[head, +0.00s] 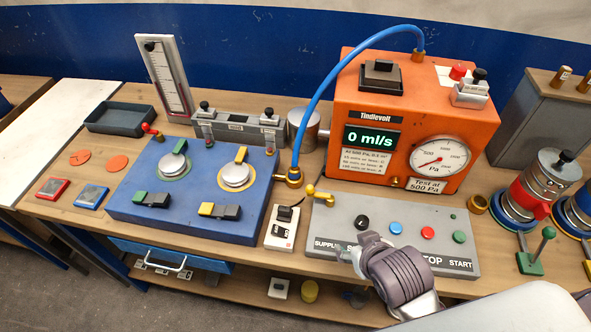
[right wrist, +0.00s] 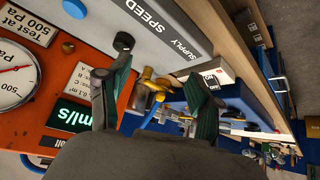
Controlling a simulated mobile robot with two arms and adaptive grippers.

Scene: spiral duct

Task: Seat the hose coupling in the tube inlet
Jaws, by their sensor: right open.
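A blue hose (head: 327,72) arches from a brass fitting (head: 418,55) on top of the orange Tindlevolt meter (head: 375,110) down to a brass coupling (head: 293,178). This lower coupling is at the right side of the blue box (head: 190,190); I cannot tell whether it is seated in an inlet there. My right gripper (head: 350,256) is over the front left of the grey control panel, apart from the coupling. It is open and empty in the right wrist view (right wrist: 157,76), with brass and yellow parts (right wrist: 148,88) beyond its fingers. My left gripper is not in view.
The grey panel (head: 325,222) has a yellow lever (head: 318,196) and several buttons. A white switch box (head: 282,228) stands between it and the blue box. A grey cylinder (head: 303,128) is behind the coupling. A brass ring (head: 478,204) lies right of the meter.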

